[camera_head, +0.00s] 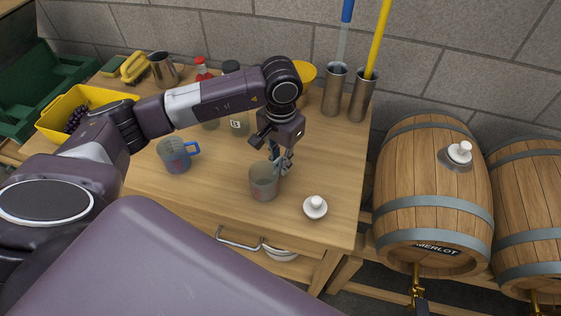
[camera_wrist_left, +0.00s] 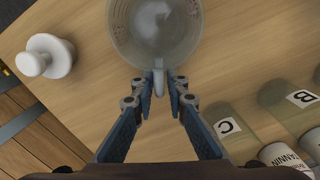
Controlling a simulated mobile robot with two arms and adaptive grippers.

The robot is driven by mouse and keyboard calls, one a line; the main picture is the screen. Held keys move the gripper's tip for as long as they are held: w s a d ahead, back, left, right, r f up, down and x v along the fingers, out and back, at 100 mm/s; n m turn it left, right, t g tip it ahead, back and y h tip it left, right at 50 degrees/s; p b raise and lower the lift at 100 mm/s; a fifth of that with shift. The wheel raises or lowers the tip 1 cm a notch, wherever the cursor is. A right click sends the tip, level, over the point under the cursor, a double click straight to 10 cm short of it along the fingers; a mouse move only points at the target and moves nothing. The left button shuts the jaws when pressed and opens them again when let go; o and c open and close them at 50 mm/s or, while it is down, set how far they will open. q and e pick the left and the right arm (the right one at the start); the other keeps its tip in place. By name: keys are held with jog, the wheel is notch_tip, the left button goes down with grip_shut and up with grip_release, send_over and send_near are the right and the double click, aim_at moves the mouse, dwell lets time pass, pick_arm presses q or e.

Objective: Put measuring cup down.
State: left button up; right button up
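A clear grey measuring cup (camera_head: 263,183) with faint red markings stands upright at the front right of the wooden table, on or just above its top; I cannot tell which. My left gripper (camera_head: 280,166) is at its rear right side, pointing down. In the left wrist view the cup (camera_wrist_left: 155,30) shows from above with its open rim at the top. Its narrow handle (camera_wrist_left: 158,84) lies between the fingertips of my left gripper (camera_wrist_left: 160,77), which look closed on it. My right gripper is not in view.
A white stopper (camera_head: 315,207) stands right of the cup on the table (camera_head: 220,190). A blue-handled measuring jug (camera_head: 175,155) is to the left. Bottles (camera_head: 238,120) and metal cylinders (camera_head: 334,92) stand behind. A yellow crate (camera_head: 60,110) is far left; barrels (camera_head: 430,185) are right.

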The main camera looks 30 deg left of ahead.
pick_arm(q)
jog(key=shift+o, duration=0.8)
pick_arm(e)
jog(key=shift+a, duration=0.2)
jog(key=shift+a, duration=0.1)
